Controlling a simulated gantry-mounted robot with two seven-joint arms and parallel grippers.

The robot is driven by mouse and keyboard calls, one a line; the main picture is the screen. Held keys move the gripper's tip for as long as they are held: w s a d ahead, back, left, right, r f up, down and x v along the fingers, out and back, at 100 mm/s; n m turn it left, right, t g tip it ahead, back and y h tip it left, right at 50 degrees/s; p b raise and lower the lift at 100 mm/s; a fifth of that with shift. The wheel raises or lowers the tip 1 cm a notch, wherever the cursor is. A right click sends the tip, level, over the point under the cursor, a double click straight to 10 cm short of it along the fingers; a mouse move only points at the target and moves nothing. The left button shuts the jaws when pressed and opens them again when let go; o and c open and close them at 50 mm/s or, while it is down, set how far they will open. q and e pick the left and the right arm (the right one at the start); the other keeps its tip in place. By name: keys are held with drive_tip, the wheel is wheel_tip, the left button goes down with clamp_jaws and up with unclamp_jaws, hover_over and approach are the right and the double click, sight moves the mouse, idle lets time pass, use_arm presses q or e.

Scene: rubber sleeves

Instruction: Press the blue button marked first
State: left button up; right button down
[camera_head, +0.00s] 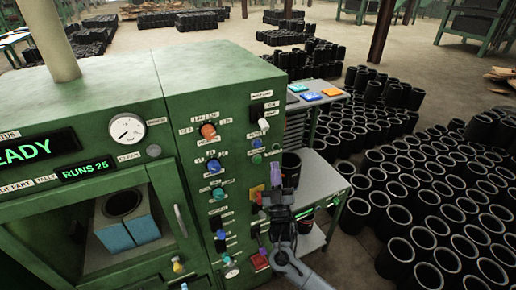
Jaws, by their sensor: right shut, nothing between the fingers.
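The green machine's control panel (195,105) carries several small controls with labels too small to read. Blue controls show at the panel's middle (214,166), lower down (220,234), and near the right edge (256,143). I cannot tell which one is marked first. My right gripper (276,172) is in front of the panel's lower right edge, pointing up, its purplish fingers shut and empty. It is to the right of the blue controls, and my wrist hides part of the panel's lower right. My left gripper is not in view.
The machine's open chamber (181,221) holds a blue block with a dark ring-shaped top (125,222). A grey shelf cart (322,177) stands right of the panel. Many black sleeves (425,195) cover the floor at right. A round gauge (127,129) sits on the machine's front.

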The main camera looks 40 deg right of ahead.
sight(258, 144)
idle(0.4)
drive_tip(key=w+d+b, duration=0.1)
drive_tip(key=w+b, duration=0.6)
drive_tip(key=w, duration=0.1)
drive_tip(key=shift+w+d, duration=0.3)
drive_tip(key=shift+w, duration=0.05)
idle(0.5)
idle(0.7)
idle(0.7)
drive_tip(key=shift+b, duration=0.3)
